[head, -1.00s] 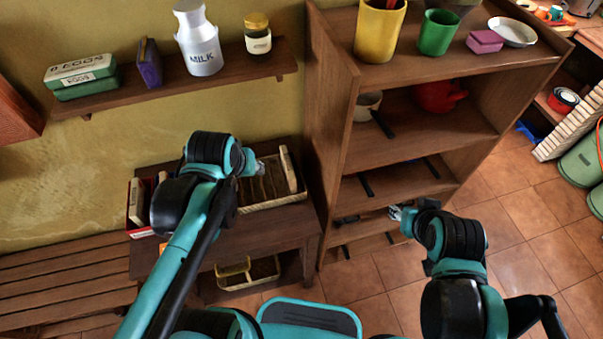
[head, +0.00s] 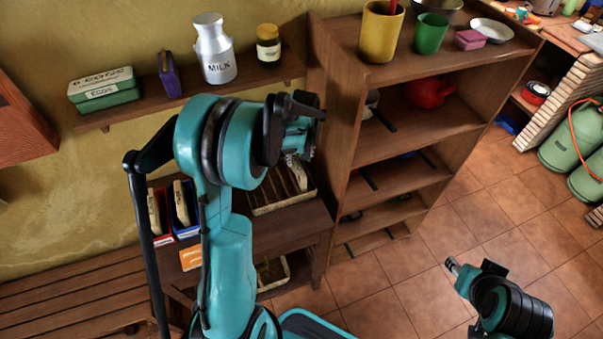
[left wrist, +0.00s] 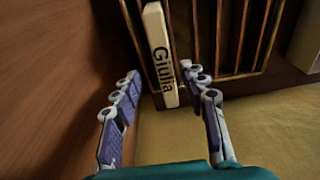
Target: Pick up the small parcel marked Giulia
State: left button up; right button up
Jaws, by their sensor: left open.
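The small parcel marked Giulia (left wrist: 159,50) is cream, with dark lettering, and stands on edge in the slotted wooden rack (left wrist: 225,76). In the left wrist view my left gripper (left wrist: 160,75) is open, with its two fingers apart on either side of the parcel's near end and nothing gripped. In the head view my left gripper (head: 298,140) is above the rack (head: 270,209) on the low bench, and my arm partly hides the rack. My right gripper (head: 453,266) is over the floor at the lower right, too small to read its fingers.
Red (head: 163,238) and blue (head: 186,233) bins holding cream parcels stand left of the rack. An orange card (head: 191,257) is at the bench front. The tall wooden shelf (head: 335,130) rises close on the right. A wall shelf (head: 190,98) with egg boxes, milk can and jar hangs above.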

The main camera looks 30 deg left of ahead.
aim_at(297, 163)
pick_arm(q)
jog(key=f, duration=0.2)
jog(key=f+b, duration=0.1)
jog(key=a+f+b, duration=0.1)
jog(key=f, duration=0.1)
jog(key=shift+f, duration=0.35)
jog(key=shift+d+r, duration=0.1)
jog(key=shift+c, duration=0.4)
grip_shut()
